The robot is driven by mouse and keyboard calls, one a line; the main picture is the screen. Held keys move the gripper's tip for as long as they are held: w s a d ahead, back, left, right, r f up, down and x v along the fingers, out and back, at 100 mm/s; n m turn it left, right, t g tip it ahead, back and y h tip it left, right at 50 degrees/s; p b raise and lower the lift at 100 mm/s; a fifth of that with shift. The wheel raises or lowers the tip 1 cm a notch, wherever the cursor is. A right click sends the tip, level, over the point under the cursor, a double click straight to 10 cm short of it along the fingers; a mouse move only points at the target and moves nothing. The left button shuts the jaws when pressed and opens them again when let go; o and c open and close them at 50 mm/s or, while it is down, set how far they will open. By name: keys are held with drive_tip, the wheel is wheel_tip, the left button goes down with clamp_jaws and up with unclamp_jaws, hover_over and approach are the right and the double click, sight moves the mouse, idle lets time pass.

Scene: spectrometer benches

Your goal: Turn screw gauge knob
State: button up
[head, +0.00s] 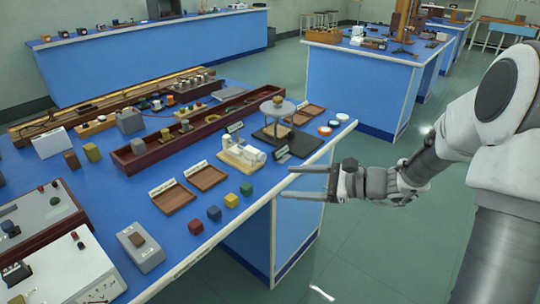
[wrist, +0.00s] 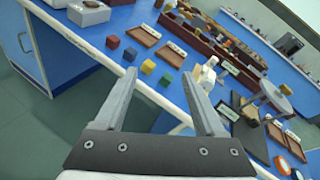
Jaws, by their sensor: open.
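A small white device (head: 243,152), which looks like the screw gauge, sits on a pale base near the front edge of the blue bench. It also shows in the wrist view (wrist: 208,72), just beyond the right finger and partly behind it. Its knob is too small to make out clearly. My gripper (head: 290,181) is open and empty. In the head view it is in the air off the bench's front edge, right of and nearer than the white device, its fingers pointing left. In the wrist view my gripper (wrist: 158,74) spreads wide with nothing between the fingertips.
Red, blue, yellow and green cubes (head: 214,213) lie along the front edge beside two brown trays (head: 207,177). A round-topped stand (head: 277,110) is behind the device. A long dark red rail (head: 180,140) runs further back. The aisle floor to the right is clear.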

drive_tip(key=w+d+f+m+t+b, duration=0.2)
drive_tip(key=w+d+f+m+t, duration=0.4)
drive_tip(key=w+f+m, duration=0.15)
drive_tip(key=b, duration=0.4)
approach(263, 159)
drive_tip(key=x, duration=0.8)
drive_tip(key=shift+w, duration=0.2)
drive_tip(key=shift+c, duration=0.4)
clamp_jaws()
